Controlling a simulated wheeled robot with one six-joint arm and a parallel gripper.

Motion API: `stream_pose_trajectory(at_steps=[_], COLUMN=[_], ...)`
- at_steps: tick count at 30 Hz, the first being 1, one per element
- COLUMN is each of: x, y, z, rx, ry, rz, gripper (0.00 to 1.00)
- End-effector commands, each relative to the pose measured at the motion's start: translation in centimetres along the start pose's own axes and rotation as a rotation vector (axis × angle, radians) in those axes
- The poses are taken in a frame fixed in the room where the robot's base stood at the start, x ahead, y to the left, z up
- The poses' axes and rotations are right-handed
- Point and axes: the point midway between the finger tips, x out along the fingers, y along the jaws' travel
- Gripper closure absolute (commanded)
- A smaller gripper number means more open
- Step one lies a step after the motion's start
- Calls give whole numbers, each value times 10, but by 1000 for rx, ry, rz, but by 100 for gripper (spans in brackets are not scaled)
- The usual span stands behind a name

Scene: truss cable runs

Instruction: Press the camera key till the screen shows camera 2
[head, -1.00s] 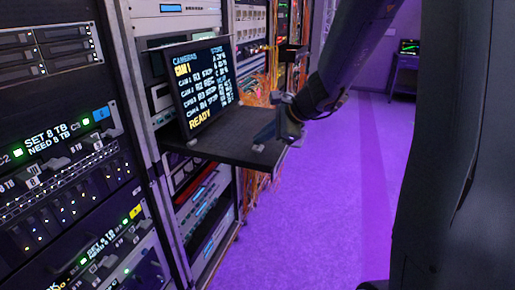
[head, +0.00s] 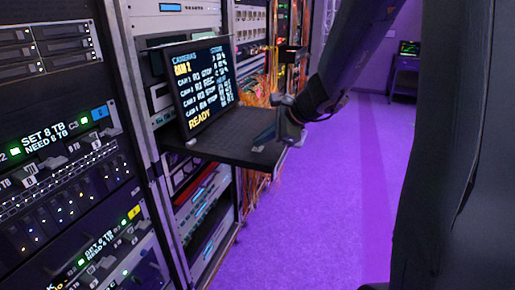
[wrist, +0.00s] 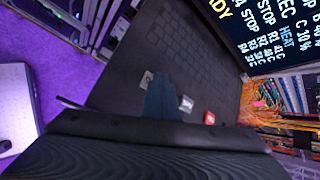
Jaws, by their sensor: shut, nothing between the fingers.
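The screen (head: 203,83) stands on the shelf and is headed CAMERAS. Its yellow line reads CAM 2, with several camera rows below and READY at the bottom. Part of the screen (wrist: 265,30) also shows in the wrist view. My gripper (head: 266,137) is shut and empty over the shelf's right part. In the wrist view my gripper (wrist: 160,88) points down at the keyboard shelf. A grey key (wrist: 146,78) is at its left, another grey key (wrist: 187,103) at its right, and a red key (wrist: 209,118) farther right. I cannot tell whether the fingertips touch a key.
The black shelf (head: 225,148) juts from the rack below the screen. Racks with drive bays (head: 55,150) fill the left. Orange cables (head: 252,92) hang behind the shelf. The purple floor (head: 330,200) to the right is open.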

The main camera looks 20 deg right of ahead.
Motion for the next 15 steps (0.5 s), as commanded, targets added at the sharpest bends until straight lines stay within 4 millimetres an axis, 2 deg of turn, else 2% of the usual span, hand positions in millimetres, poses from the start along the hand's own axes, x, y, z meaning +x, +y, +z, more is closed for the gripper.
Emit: stream_pose_trajectory(at_steps=[15], x=[-4], y=[-2], z=[2], rx=[1], ry=[1], rz=[1], gripper=[100])
